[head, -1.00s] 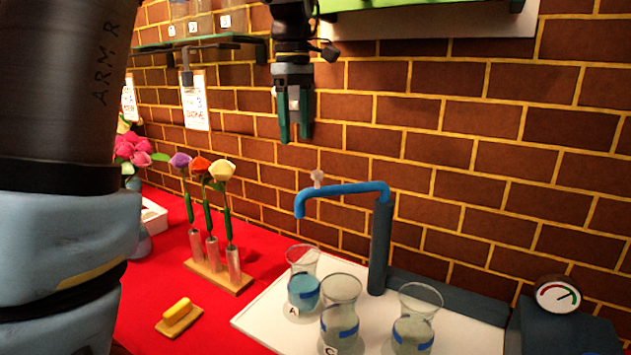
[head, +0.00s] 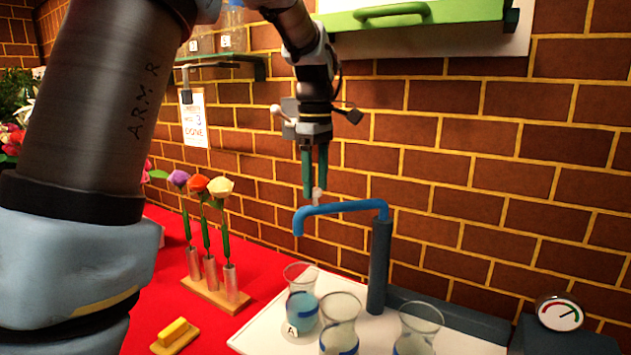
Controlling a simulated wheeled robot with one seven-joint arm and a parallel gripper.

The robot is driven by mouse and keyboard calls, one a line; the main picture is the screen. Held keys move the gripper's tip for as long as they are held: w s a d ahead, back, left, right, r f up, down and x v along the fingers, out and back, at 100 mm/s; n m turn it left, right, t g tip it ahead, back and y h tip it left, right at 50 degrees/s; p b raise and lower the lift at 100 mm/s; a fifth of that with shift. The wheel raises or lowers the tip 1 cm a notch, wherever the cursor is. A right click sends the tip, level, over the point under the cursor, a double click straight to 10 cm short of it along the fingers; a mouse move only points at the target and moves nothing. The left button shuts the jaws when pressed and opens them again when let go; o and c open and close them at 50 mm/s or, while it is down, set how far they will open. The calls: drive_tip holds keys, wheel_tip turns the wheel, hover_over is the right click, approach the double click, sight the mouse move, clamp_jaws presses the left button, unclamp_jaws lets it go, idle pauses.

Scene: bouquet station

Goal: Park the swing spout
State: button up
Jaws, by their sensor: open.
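The blue swing spout (head: 345,208) reaches left from the top of a dark upright post (head: 379,266). Its bent-down tip hangs above and near the glass vase marked A (head: 301,303). A small pale knob (head: 317,197) stands up on the spout near its left end. My gripper (head: 315,194) points down, open, with its green fingers at the knob's height in the picture. The fingers appear above or around the knob; I cannot tell whether they touch it.
Two more glass vases (head: 340,325) (head: 418,328) stand on the white tray (head: 262,325). A gauge (head: 559,313) is at right. Three flowers in tubes stand on a wooden base (head: 215,297) at left. A yellow block (head: 173,332) lies on the red cloth. The brick wall is behind.

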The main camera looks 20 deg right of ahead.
drive_tip(key=shift+f, duration=0.25)
clamp_jaws()
idle(0.4)
idle(0.9)
